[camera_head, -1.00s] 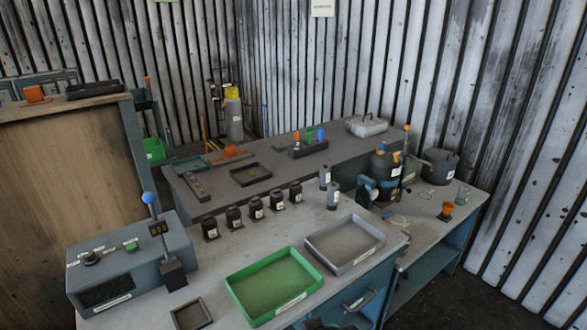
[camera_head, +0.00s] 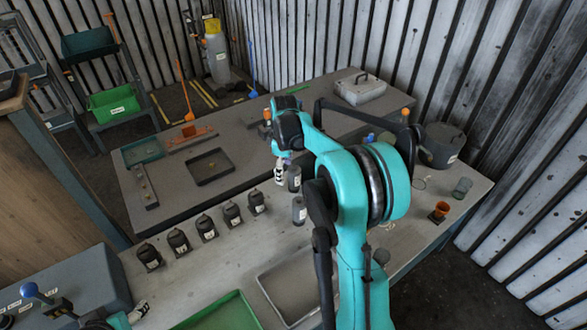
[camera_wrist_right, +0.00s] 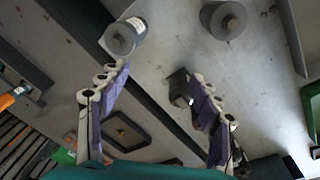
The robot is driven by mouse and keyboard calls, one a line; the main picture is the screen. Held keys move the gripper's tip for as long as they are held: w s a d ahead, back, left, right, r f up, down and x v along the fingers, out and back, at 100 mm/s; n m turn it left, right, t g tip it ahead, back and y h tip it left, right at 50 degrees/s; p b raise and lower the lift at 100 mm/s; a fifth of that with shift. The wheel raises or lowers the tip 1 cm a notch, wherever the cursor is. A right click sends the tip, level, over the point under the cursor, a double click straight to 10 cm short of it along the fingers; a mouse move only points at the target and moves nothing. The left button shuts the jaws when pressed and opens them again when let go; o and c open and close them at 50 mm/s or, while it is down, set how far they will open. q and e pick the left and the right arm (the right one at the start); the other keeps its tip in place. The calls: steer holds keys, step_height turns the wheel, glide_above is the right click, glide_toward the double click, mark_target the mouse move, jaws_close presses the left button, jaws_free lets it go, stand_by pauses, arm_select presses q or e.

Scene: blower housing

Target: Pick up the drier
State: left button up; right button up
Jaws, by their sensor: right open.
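No readable label tells me which item is the drier. Two grey cylindrical bottles, one farther back (camera_head: 294,179) and one nearer (camera_head: 299,211), stand upright on the bench. A row of several dark bottles (camera_head: 206,227) stands to their left. My right gripper (camera_head: 281,170) points down beside the farther grey bottle. In the right wrist view its purple-padded fingers are open (camera_wrist_right: 152,78) with nothing held. One grey bottle (camera_wrist_right: 123,37) shows near the left fingertip, another (camera_wrist_right: 223,20) farther right. My left gripper (camera_head: 137,313) shows only partly at the lower left; its jaw state is unclear.
A dark tray (camera_head: 210,167) and a toolbox (camera_head: 360,89) are on the back bench. A green tray (camera_head: 222,314) and a grey tray (camera_head: 262,283) are in front. An orange cup (camera_head: 440,211) and dark pot (camera_head: 443,146) stand right. My right arm hides some bench.

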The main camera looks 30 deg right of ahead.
steer(key=n+g+p, duration=0.1)
steer(key=n+p, duration=0.1)
glide_above(294, 179)
steer(key=w, duration=0.2)
steer(key=f, duration=0.3)
steer(key=shift+s, duration=0.25)
steer(key=shift+d+f, duration=0.15)
steer(key=shift+f, duration=0.15)
steer(key=f, duration=0.2)
steer(key=f+b, duration=0.1)
steer(key=f, duration=0.2)
steer(key=d+f, duration=0.1)
steer(key=f, duration=0.2)
steer(key=shift+w+f, duration=0.15)
steer(key=shift+w, duration=0.1)
arm_select(q)
steer(key=shift+d+r, duration=0.1)
steer(key=shift+r, duration=0.7)
arm_select(e)
steer(key=shift+c, duration=0.3)
jaws_close()
